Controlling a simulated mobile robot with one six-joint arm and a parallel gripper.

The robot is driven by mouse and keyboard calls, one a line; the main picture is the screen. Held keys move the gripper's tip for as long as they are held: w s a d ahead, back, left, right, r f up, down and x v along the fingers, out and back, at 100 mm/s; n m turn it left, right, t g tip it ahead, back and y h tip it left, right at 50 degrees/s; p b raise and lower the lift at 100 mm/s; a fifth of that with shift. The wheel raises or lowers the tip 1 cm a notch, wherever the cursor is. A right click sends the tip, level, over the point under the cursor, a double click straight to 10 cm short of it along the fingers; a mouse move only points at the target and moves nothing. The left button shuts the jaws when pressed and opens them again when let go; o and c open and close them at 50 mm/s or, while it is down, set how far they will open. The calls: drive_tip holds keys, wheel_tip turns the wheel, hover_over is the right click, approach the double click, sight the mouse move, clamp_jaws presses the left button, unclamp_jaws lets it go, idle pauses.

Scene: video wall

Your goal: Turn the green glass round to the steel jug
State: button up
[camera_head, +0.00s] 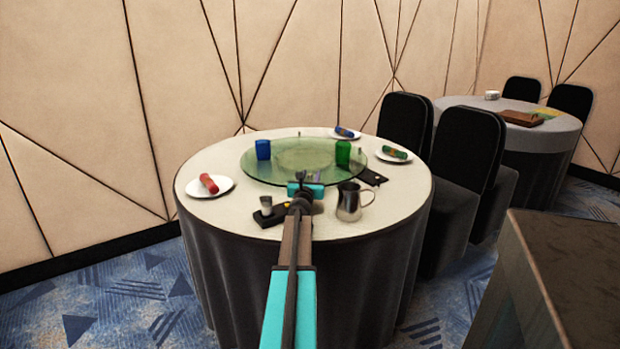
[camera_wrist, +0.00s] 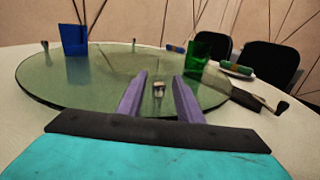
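The green glass (camera_head: 343,153) stands upright on the right part of a round green glass turntable (camera_head: 300,150); it also shows in the wrist view (camera_wrist: 197,58). The steel jug (camera_head: 350,203) stands on the table's near right, outside the turntable, and is out of the wrist view. My gripper (camera_head: 308,178) is over the turntable's near edge, left of the jug. In the wrist view its two purple fingers (camera_wrist: 160,88) are apart, with a small metal peg (camera_wrist: 158,91) on the turntable showing between them. I cannot tell whether they touch it.
A blue glass (camera_head: 263,149) stands on the turntable's left part. More small pegs (camera_wrist: 133,46) rise near its rim. Plates with rolled napkins (camera_head: 208,184) lie around it. Black-based items (camera_head: 373,177) flank the near side. Black chairs (camera_head: 464,145) stand at the right.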

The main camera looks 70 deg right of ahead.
drive_tip(key=shift+r+p, duration=1.15)
drive_tip(key=shift+r, duration=0.6)
drive_tip(key=s+a, duration=0.2)
drive_tip(key=a, duration=0.5)
drive_tip(key=s+a+r, duration=0.1)
drive_tip(key=s+a, duration=0.2)
drive_tip(key=a, duration=0.5)
drive_tip(key=shift+r, duration=0.2)
